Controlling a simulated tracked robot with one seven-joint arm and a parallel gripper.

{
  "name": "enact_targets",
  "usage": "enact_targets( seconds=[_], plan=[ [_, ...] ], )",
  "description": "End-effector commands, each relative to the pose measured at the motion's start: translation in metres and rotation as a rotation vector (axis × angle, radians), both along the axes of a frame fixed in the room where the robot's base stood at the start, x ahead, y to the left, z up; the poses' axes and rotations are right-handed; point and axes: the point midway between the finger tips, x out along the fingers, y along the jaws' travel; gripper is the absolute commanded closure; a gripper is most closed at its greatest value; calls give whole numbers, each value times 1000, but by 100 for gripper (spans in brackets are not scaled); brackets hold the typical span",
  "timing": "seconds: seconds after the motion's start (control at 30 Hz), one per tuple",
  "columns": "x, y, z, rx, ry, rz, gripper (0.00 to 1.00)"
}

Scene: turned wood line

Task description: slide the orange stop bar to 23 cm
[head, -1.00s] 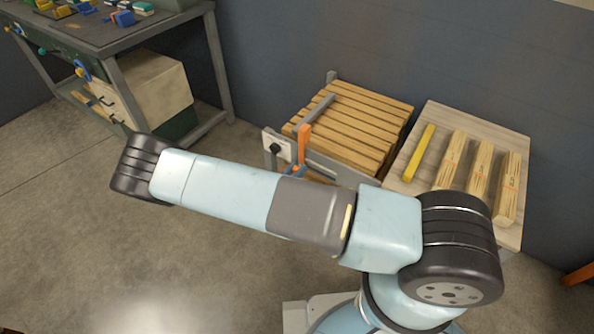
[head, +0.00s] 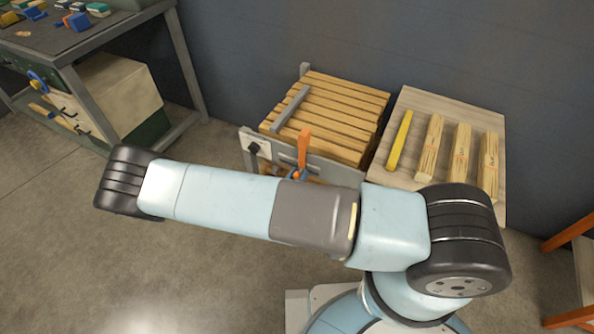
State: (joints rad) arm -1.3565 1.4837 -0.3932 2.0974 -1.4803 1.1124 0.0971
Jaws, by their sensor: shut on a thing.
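The orange stop bar (head: 304,143) stands upright at the front rail (head: 325,168) of a slatted wooden rack (head: 335,105). It is a little right of the dark knob (head: 254,148) on the rail's white end plate. A small blue and dark part at the bar's foot, just above my arm's edge, looks like the tips of my gripper (head: 297,174), shut on the bar. My arm hides the rest of the gripper and the bar's lower end. No scale marks can be read in this view.
A pale board (head: 385,177) to the right holds a yellow bar (head: 400,140) and several bundles of wood strips (head: 461,150). A workbench (head: 85,35) with small coloured blocks stands at the upper left. Orange legs (head: 568,232) show at the right. Floor at left is clear.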

Motion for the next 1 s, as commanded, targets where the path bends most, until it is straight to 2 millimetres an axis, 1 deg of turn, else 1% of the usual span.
enact_targets(
  seconds=[0.1, 0.37, 0.4, 0.6, 0.63, 0.67, 0.87, 1.0],
  plan=[
    [-4, 1, -1, 0, 3, 10, 100],
    [-4, 1, -1, 0, 3, 11, 100],
    [-4, 1, -1, 0, 4, 12, 62],
    [-5, 2, -1, 0, 2, 14, 43],
    [-5, 3, -1, 0, 2, 14, 40],
    [-5, 3, -1, 0, 2, 14, 40],
    [-5, 3, 0, 0, 2, 14, 40],
    [-10, 6, -1, 2, 3, 16, 40]
  ],
)
